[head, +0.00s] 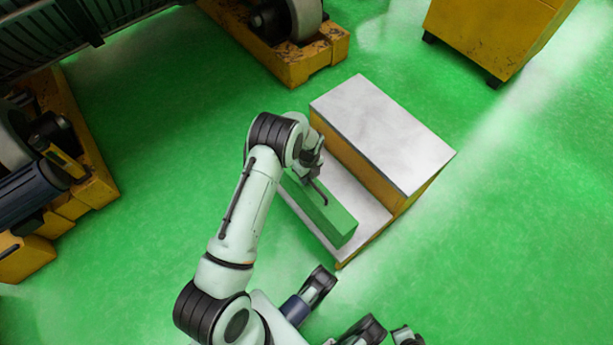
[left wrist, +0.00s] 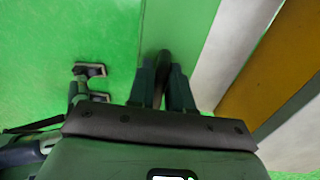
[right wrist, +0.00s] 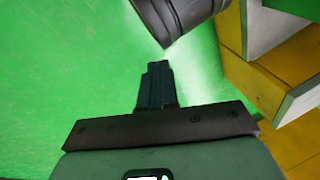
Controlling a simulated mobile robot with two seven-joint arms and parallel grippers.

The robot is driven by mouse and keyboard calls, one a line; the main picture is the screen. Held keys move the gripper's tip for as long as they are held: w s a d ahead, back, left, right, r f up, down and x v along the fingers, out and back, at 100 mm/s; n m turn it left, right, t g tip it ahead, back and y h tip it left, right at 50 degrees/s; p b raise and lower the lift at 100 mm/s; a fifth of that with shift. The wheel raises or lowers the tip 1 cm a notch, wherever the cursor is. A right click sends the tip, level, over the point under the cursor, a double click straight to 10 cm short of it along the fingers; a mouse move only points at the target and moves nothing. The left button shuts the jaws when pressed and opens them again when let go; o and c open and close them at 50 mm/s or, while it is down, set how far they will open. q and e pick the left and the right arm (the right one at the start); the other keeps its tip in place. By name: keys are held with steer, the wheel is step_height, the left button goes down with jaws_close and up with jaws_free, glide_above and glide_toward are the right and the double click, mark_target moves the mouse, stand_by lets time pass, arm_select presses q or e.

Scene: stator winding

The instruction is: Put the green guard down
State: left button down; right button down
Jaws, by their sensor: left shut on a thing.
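The green guard (head: 338,225), a long green block with a dark handle on top, is at the lower white step of a two-level stand. It lies lengthwise along the step; I cannot tell whether it rests on the surface or hangs just above. My left gripper (head: 318,184) is over its top, shut on the handle. In the left wrist view the fingers (left wrist: 166,78) close around the dark handle, with the guard's pale green top (left wrist: 180,25) beneath. My right gripper (right wrist: 155,80) has its fingers together and empty in the right wrist view, away from the guard.
The stand's higher white-topped level (head: 380,130) rises right beside the guard. Yellow machine bases stand at the left (head: 85,150) and at the top (head: 300,62). A yellow cabinet (head: 490,35) is at top right. The green floor between is open.

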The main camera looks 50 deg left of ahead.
arm_select(q)
steer(key=shift+f, duration=0.1)
arm_select(e)
steer(key=shift+w+f, duration=0.15)
arm_select(q)
steer(key=c, duration=1)
jaws_free()
steer(key=shift+c, duration=0.2)
steer(key=shift+r, duration=0.45)
step_height(320, 180, up, 11)
steer(key=p, duration=0.2)
steer(key=shift+w+r, duration=0.2)
steer(key=shift+w, duration=0.25)
arm_select(e)
steer(key=shift+g+y, duration=0.4)
steer(key=shift+g, duration=0.2)
steer(key=s+r, duration=0.1)
steer(key=s+a+r, duration=0.2)
steer(key=s, duration=0.1)
steer(key=shift+s, duration=0.1)
